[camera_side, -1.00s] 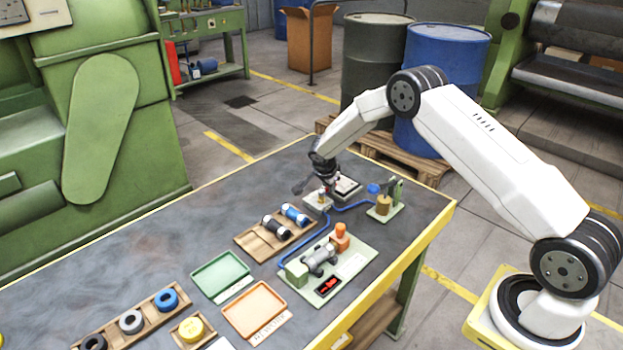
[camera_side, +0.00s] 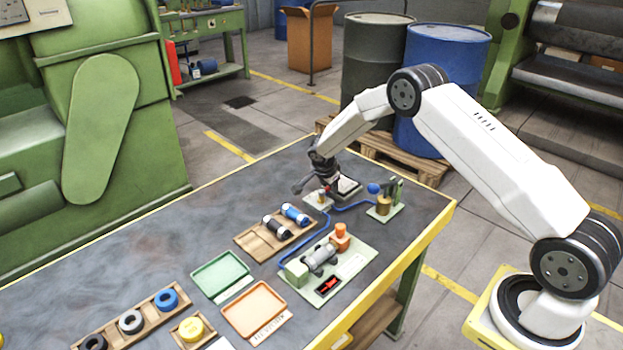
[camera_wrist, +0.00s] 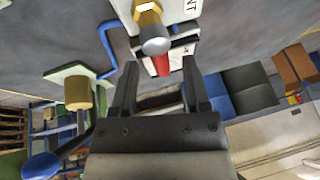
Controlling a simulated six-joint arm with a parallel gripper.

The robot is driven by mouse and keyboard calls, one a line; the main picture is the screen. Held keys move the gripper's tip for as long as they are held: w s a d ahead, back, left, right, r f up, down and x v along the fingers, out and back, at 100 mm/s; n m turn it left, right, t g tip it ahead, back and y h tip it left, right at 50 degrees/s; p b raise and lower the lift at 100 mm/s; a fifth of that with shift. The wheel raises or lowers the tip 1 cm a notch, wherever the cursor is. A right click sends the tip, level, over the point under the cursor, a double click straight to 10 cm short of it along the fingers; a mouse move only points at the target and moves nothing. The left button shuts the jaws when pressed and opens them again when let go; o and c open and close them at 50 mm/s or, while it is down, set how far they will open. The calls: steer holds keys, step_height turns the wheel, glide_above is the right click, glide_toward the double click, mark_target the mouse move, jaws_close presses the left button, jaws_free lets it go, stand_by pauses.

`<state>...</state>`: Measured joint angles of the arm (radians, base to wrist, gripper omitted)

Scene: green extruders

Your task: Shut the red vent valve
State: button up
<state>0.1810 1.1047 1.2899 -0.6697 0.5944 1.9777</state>
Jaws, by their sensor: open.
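The red vent valve's handle (camera_wrist: 162,66) shows in the wrist view as a short red bar beside a grey rounded valve end and a brass body (camera_wrist: 148,18) on a white plate. My gripper (camera_wrist: 162,80) is open, its two dark fingers on either side of the red handle's lower end. I cannot tell whether they touch it. In the side view my gripper (camera_side: 326,185) is low over the far part of the bench, at the small valve plate (camera_side: 317,203), and it hides much of the valve.
A blue-knobbed brass fitting (camera_side: 383,203) stands to the right, joined by a blue hose (camera_side: 350,208). A pump board (camera_side: 325,270), a wooden rack (camera_side: 270,235) and green (camera_side: 220,275) and orange (camera_side: 255,309) trays lie nearer. The bench's left middle is clear.

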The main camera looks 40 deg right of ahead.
steer(key=v, duration=0.7)
steer(key=shift+a+r, duration=0.1)
steer(key=shift+r, duration=0.05)
steer(key=shift+s, duration=0.1)
stand_by(0.3)
steer(key=s+a+r+n+y, duration=0.1)
steer(key=s+a+n, duration=0.3)
steer(key=s, duration=0.5)
steer(key=s+a+r+n+y, duration=0.2)
steer(key=s+a+r+n, duration=0.2)
steer(key=s+n, duration=0.4)
steer(key=s+a+r+n+y, duration=0.1)
steer(key=s+a+r+n, duration=0.2)
steer(key=s, duration=0.7)
steer(key=a+n, duration=0.2)
steer(key=n, duration=0.1)
steer(key=shift+s+a+n+t+y, duration=0.3)
steer(key=shift+s+a, duration=0.05)
steer(key=shift+a, duration=0.05)
